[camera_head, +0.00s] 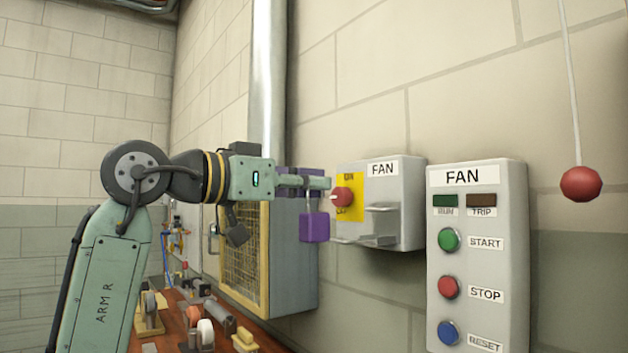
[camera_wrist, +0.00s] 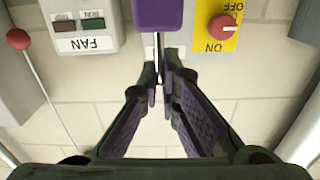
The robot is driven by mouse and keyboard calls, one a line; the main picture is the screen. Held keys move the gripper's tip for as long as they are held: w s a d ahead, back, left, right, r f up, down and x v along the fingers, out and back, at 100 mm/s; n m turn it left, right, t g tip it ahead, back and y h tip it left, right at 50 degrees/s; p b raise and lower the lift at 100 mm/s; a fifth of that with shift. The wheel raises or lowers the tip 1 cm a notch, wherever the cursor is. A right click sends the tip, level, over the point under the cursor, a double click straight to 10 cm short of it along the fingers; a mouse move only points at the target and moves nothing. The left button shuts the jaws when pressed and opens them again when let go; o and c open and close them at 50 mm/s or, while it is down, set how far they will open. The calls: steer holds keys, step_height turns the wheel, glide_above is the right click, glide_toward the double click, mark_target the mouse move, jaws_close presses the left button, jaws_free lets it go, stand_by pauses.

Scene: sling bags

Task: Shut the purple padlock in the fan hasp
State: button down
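The purple padlock (camera_head: 314,227) hangs below my gripper (camera_head: 322,183) in the head view, left of the fan switch box (camera_head: 408,200) and apart from it. In the wrist view my gripper (camera_wrist: 159,82) has its fingertips together around the thin metal shackle, and the padlock body (camera_wrist: 157,14) shows at the top edge. Whether the shackle is open cannot be told. The switch box carries a red knob (camera_head: 341,197) on a yellow ON/OFF plate. Grey metal brackets (camera_head: 365,240) stick out at its lower front; which part is the hasp is unclear.
A FAN button panel (camera_head: 478,260) stands to the right, and a red ball on a cord (camera_head: 581,184) hangs beyond it. A yellow mesh guard (camera_head: 245,255) is behind my gripper at left. A cluttered bench (camera_head: 190,310) lies below.

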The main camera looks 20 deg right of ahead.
glide_toward(387, 191)
steer(key=shift+s+a+r+p, duration=0.2)
steer(key=shift+a+p, duration=0.15)
steer(key=shift+a, duration=0.2)
steer(key=shift+p, duration=0.7)
stand_by(1.3)
steer(key=shift+w+d, duration=0.1)
steer(key=shift+d, duration=0.2)
steer(key=shift+p+x, duration=1.25)
steer(key=shift+x, duration=2.15)
steer(key=shift+f, duration=0.15)
steer(key=c, duration=1.7)
jaws_free()
steer(key=shift+o, duration=0.3)
